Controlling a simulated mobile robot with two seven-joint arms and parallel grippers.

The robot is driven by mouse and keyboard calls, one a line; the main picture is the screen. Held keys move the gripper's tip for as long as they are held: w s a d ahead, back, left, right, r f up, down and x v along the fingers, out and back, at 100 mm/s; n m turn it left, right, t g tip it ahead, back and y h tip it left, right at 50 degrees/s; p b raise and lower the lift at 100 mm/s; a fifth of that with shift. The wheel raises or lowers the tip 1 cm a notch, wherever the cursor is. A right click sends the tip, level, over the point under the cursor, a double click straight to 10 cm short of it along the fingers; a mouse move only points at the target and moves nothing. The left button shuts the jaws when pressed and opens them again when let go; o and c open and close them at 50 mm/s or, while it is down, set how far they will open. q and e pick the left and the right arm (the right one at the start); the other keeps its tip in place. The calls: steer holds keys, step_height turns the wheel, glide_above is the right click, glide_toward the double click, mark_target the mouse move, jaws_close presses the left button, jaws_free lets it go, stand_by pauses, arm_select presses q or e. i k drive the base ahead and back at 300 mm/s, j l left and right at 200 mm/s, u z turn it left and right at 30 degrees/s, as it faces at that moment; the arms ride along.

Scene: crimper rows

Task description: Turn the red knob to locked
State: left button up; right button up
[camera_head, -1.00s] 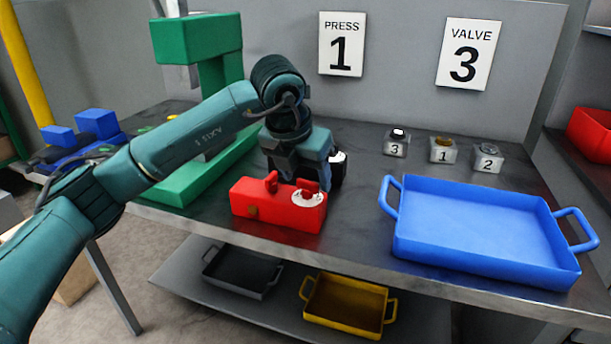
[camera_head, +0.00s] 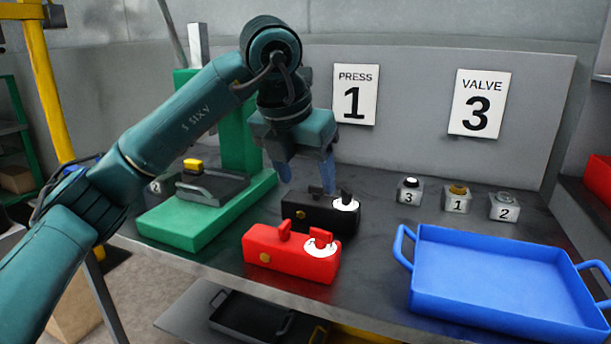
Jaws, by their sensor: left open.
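The red box (camera_head: 290,262) sits near the front edge of the bench. On its top right is a red knob (camera_head: 321,238) on a white round dial, and a red upright tab stands to its left. I cannot read the dial's marks. My left gripper (camera_head: 306,178) points down, open and empty, behind and above the red box, over a black box (camera_head: 312,215) of similar shape. The black box has its own white dial and black knob. The gripper is apart from the red knob. My right gripper is not in view.
A green press (camera_head: 198,215) stands left on the bench (camera_head: 380,240). A blue tray (camera_head: 500,280) lies at the right. Wall signs read PRESS 1 (camera_head: 355,94) and VALVE 3 (camera_head: 480,103).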

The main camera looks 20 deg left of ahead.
mark_target(284, 230)
steer(key=k, duration=1)
